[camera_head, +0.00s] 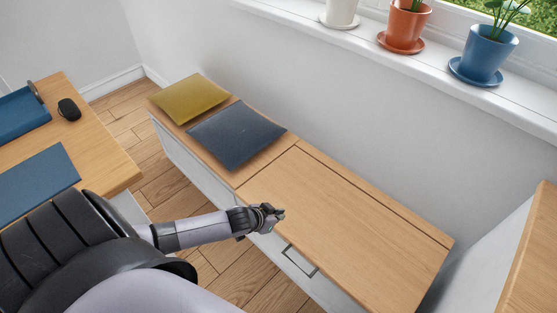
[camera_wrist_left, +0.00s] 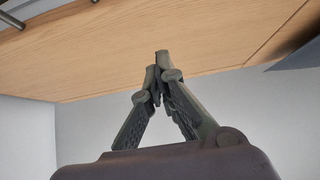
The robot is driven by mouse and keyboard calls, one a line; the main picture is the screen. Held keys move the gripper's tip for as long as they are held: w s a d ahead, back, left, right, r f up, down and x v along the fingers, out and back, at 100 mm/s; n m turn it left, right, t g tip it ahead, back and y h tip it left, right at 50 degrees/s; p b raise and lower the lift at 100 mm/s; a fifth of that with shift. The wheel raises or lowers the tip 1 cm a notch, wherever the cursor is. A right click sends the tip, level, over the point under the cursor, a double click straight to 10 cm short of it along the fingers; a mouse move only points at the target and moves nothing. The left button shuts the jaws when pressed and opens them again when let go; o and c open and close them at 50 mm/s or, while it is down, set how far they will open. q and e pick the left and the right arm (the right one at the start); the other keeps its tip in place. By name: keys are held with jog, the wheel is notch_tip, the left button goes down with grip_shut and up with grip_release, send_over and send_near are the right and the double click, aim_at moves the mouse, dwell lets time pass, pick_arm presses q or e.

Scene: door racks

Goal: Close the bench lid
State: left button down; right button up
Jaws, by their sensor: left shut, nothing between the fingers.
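The bench lid (camera_head: 345,220) is a light wood panel on the right part of the white bench under the window. It lies flat and looks level with the bench top around it, with thin seams at its left and back edges. My left gripper (camera_head: 277,214) is shut and empty at the lid's front edge, near its left end. In the left wrist view my gripper (camera_wrist_left: 157,68) shows with its fingertips together against the wood of the lid (camera_wrist_left: 110,60); I cannot tell whether they touch it. My right gripper is not in view.
A dark metal handle (camera_head: 299,262) is on the bench front below the lid. A blue-grey cushion (camera_head: 236,134) and a yellow cushion (camera_head: 189,96) lie on the bench's left part. A desk (camera_head: 105,160) stands at left, a wooden-topped unit (camera_head: 535,265) at right.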

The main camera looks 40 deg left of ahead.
pick_arm(q)
notch_tip(320, 180, up, 4)
jog(key=p, duration=0.4)
jog(key=s+a+f+b, duration=0.1)
jog(key=s+f, duration=0.2)
jog(key=s, duration=0.6)
jog(key=shift+s+a+f, duration=0.15)
jog(key=shift+s+f, duration=0.05)
jog(key=shift+f, duration=0.05)
jog(key=s+f+g+y, duration=0.2)
jog(key=s+f+g, duration=0.2)
jog(key=s+f, duration=1.05)
jog(key=s+d+f+g, duration=0.1)
jog(key=s+d+f, duration=0.3)
jog(key=s, duration=0.3)
jog(key=s+d+f+g, duration=0.2)
jog(key=s+d+f, duration=0.2)
jog(key=s, duration=0.3)
jog(key=shift+s+d+f+m+g+h, duration=0.3)
jog(key=shift+s+d+f+m+h, duration=0.1)
jog(key=shift+d, duration=0.05)
